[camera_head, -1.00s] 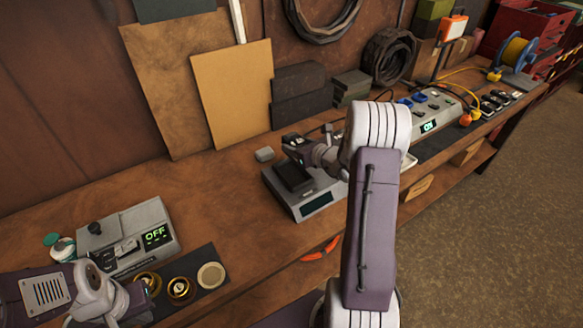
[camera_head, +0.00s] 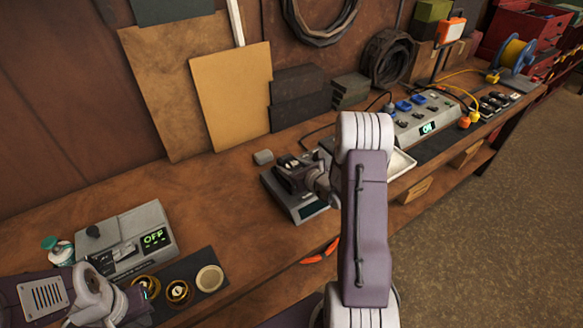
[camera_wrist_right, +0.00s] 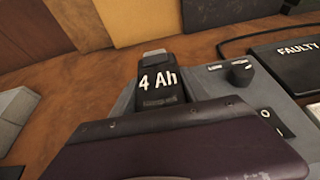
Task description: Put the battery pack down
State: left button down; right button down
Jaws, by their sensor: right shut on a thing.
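The battery pack (camera_wrist_right: 160,88) is dark with a white "4 Ah" label, and its far end shows in the right wrist view. My right gripper (camera_head: 290,176) is shut on it, over the grey bench unit (camera_head: 308,212) in the middle of the workbench. The gripper body hides most of the pack, and I cannot tell whether the pack touches the unit. The unit (camera_wrist_right: 218,82) has a black knob (camera_wrist_right: 240,73). My left gripper (camera_head: 143,292) is low at the left by the gold-rimmed cups; its fingers are unclear.
A grey device reading "OFF" (camera_head: 127,243) stands at the left. A black "FAULTY" surface (camera_wrist_right: 292,62) lies right of the unit. Bare bench (camera_head: 215,195) lies left of the unit.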

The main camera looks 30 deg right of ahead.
jog(key=shift+f, duration=0.15)
jog(key=c, duration=0.6)
grip_release()
